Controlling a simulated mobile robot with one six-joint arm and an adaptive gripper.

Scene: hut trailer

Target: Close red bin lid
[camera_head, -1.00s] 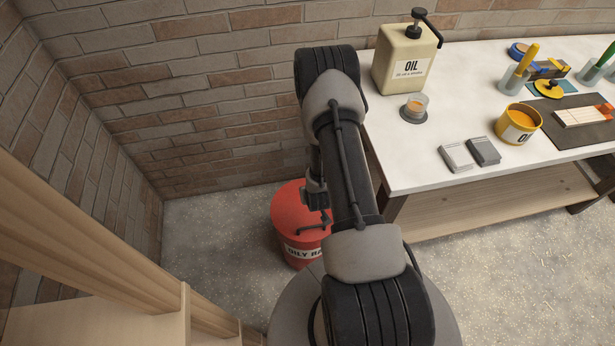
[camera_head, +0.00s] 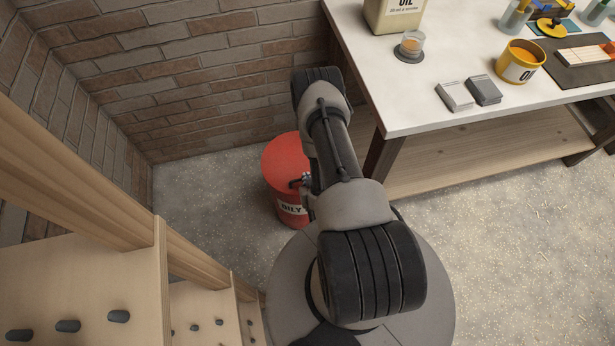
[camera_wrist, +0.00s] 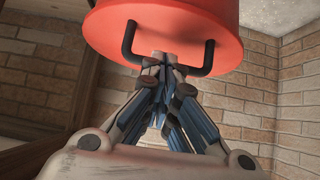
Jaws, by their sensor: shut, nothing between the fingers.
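The red bin (camera_head: 289,207) with a white "OILY" label stands on the floor by the brick wall. Its round red lid (camera_head: 285,154) shows as a plain disc from above; my arm covers its right side, and I cannot tell whether a gap is left under it. In the wrist view the red surface (camera_wrist: 190,22) fills the top, with a black U-shaped handle (camera_wrist: 128,40). My gripper (camera_wrist: 168,60) is shut and empty, its fingertips close to the red surface between the handle's two arms. I cannot tell whether they touch. My arm mostly hides the gripper in the head view.
The white-topped workbench (camera_head: 420,110) stands right of the bin, with an oil container (camera_head: 392,14), grey boxes (camera_head: 468,92) and a yellow tin (camera_head: 520,62) on it. A wooden rack (camera_head: 90,270) with dark pegs is at lower left. Floor left of the bin is clear.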

